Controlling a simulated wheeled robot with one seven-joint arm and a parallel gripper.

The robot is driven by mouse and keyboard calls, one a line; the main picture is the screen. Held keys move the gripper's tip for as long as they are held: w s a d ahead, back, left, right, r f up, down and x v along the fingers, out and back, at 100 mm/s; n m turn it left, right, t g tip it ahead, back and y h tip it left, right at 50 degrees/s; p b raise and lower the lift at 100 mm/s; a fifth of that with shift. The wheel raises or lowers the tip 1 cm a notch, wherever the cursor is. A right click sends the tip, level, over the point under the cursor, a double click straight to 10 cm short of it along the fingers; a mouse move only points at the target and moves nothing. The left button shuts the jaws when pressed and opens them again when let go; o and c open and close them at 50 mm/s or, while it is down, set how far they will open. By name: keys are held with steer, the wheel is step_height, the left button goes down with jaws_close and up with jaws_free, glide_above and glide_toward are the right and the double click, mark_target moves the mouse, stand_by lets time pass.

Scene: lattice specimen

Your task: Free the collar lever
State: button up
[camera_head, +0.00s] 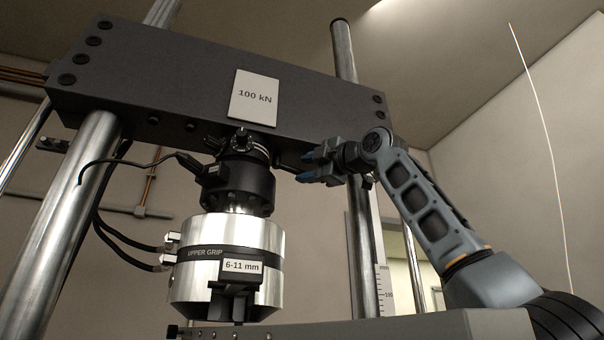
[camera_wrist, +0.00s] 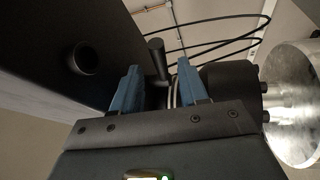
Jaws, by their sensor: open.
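The collar (camera_head: 262,152) sits under the dark crosshead, above the black load cell (camera_head: 240,182). A short black lever (camera_head: 288,168) sticks out from the collar to the right, towards my gripper (camera_head: 309,167). In the wrist view the lever (camera_wrist: 158,58) has a thick rounded end and stands between the two blue fingers of my gripper (camera_wrist: 159,66). The fingers are apart, and I see a gap on each side of the lever. Part of the collar shows as a pale ring behind the right finger. The lever's root is partly hidden.
The crosshead (camera_head: 185,80) with its 100 kN plate (camera_head: 255,98) is close above my gripper. A steel column (camera_head: 358,200) stands behind my wrist. The silver upper grip (camera_head: 225,262) hangs below, with black cables (camera_head: 105,222) on the left. Open room lies to the right.

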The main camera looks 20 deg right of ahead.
steer(key=shift+p+x, duration=0.3)
steer(key=shift+x, duration=0.9)
jaws_close()
steer(key=shift+f, duration=0.1)
